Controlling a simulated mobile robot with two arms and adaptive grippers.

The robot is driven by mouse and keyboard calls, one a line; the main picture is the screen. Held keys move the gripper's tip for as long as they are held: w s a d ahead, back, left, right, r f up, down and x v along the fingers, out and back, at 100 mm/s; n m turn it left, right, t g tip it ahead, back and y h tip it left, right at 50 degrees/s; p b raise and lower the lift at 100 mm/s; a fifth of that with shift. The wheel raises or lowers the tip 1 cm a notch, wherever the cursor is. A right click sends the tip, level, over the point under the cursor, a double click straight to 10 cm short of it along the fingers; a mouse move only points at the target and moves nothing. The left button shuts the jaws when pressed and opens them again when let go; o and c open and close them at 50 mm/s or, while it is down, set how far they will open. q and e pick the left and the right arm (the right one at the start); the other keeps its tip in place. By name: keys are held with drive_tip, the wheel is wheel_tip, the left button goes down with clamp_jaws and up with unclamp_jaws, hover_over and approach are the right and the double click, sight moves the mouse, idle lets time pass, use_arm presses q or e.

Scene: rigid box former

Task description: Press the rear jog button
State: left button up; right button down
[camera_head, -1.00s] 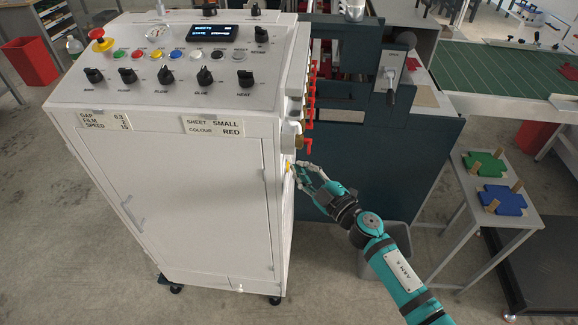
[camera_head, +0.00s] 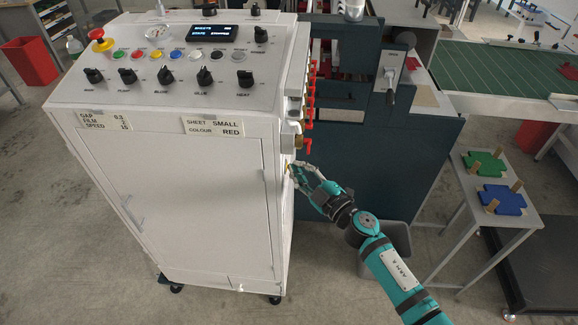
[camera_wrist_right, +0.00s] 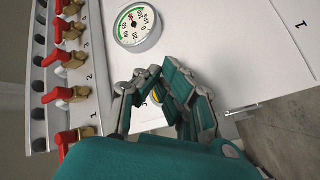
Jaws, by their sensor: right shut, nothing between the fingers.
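The rear jog button is a small yellow button (camera_wrist_right: 156,97) on the side panel of the white cabinet (camera_head: 170,195). In the head view only a sliver of yellow (camera_head: 290,170) shows beside my fingertips. My right gripper (camera_head: 294,171) is shut and empty, with its fingertips at the cabinet's right side, by the button. In the right wrist view the gripper's fingers (camera_wrist_right: 160,78) stand in front of the button and partly hide it. I cannot tell whether they touch it. My left gripper is not in view.
Several red-handled brass valves (camera_wrist_right: 72,95) line the panel edge close to my right gripper, with a round gauge (camera_wrist_right: 139,26) nearby. A grey bin (camera_head: 395,240) stands under my right arm. A side table (camera_head: 480,225) holds green and blue pieces.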

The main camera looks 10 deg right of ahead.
drive_tip(key=shift+s+d, duration=0.25)
drive_tip(key=shift+d, duration=0.5)
drive_tip(key=shift+d, duration=0.1)
drive_tip(key=shift+s+d, duration=0.25)
drive_tip(key=shift+d, duration=0.5)
drive_tip(key=shift+s+d, duration=0.2)
drive_tip(key=shift+d, duration=0.6)
drive_tip(key=shift+s+d, duration=0.25)
drive_tip(key=shift+d, duration=0.5)
